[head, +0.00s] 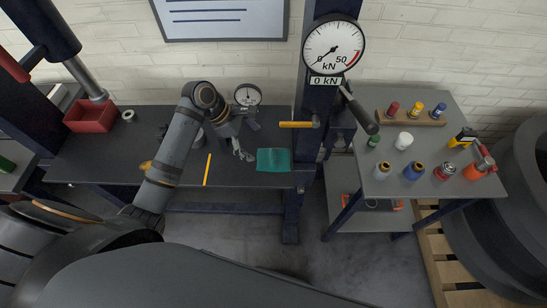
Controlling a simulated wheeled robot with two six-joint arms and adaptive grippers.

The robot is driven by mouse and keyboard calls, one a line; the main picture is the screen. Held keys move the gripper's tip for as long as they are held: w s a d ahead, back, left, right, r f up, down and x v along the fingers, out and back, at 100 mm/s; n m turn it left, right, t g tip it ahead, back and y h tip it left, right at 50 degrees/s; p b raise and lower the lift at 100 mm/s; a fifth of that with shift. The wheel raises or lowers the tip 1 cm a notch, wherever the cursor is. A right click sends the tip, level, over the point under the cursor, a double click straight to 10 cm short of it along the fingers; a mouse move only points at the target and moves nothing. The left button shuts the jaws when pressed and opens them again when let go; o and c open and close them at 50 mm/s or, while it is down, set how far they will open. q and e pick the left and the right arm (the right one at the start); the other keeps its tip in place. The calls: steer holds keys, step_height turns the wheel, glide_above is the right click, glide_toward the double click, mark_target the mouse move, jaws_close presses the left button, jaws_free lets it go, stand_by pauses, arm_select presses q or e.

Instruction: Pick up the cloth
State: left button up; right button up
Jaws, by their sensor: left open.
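A teal cloth (273,160) lies flat on the dark workbench (110,172), near its front edge and close to the dark press column. My left arm reaches over the bench from the left. My left gripper (247,156) is open and points down just left of the cloth, with a small gap between them in the picture. I see nothing between its fingers. Whether the fingertips touch the bench is too small to tell. My right gripper is not in view.
A dial gauge (247,94) stands behind my left gripper. A yellow strip (207,169) lies left of it. A red bin (91,115) is at the bench's far left. A grey side table (400,185) holds several bottles and tools.

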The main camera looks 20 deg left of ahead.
mark_target(273, 155)
arm_select(q)
steer(key=shift+n, duration=0.7)
steer(key=d+f, duration=0.1)
steer(key=w+d+f, duration=0.1)
steer(key=f, duration=0.1)
steer(key=shift+w+d+f+p, duration=0.15)
steer(key=shift+w+d+p, duration=0.15)
steer(key=shift+d, duration=0.1)
steer(key=shift+f, duration=0.1)
steer(key=p+x, duration=0.1)
steer(key=x, duration=0.4)
steer(key=shift+a, duration=0.1)
steer(key=c, duration=1.1)
steer(key=shift+c, duration=0.2)
